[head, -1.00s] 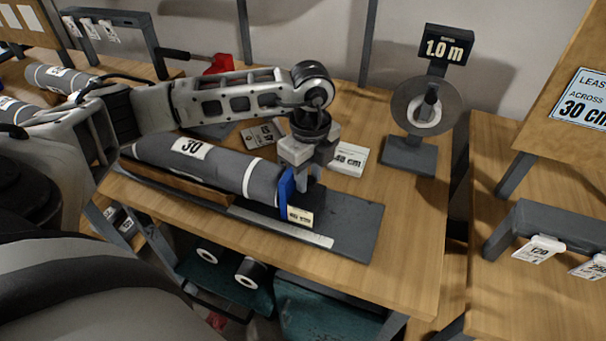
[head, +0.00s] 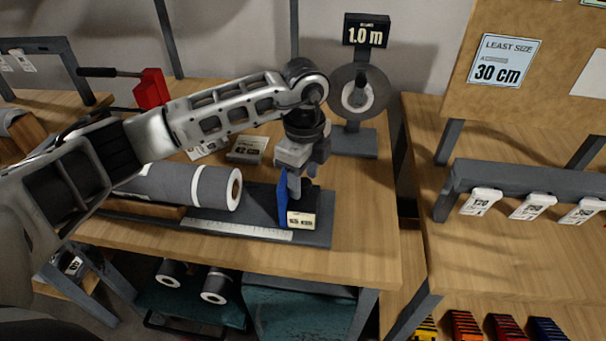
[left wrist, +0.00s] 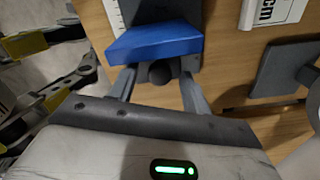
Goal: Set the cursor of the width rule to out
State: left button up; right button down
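The width rule (head: 230,229) is a dark plate with a white scale, lying along the bench's front. Its cursor (head: 283,198) is a blue upright plate with a small tag that seems to read 65 cm, near the rule's right end. A grey roll (head: 185,185) lies at the left, its end face clear of the cursor. My left gripper (head: 300,188) is down at the cursor. In the left wrist view, its fingers (left wrist: 160,78) stand apart on either side of a dark round knob behind the blue cursor plate (left wrist: 155,42), with gaps showing. My right gripper is not seen.
A stand with a disc and a 1.0 m sign (head: 366,34) is at the back. A second bench (head: 480,245) with hanging tags and a 30 cm notice is at the right. The bench right of the rule is clear.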

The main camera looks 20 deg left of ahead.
aim_at(304, 182)
pick_arm(q)
notch_tip(304, 182, up, 16)
jog(key=b, duration=0.1)
dwell(0.5)
dwell(0.4)
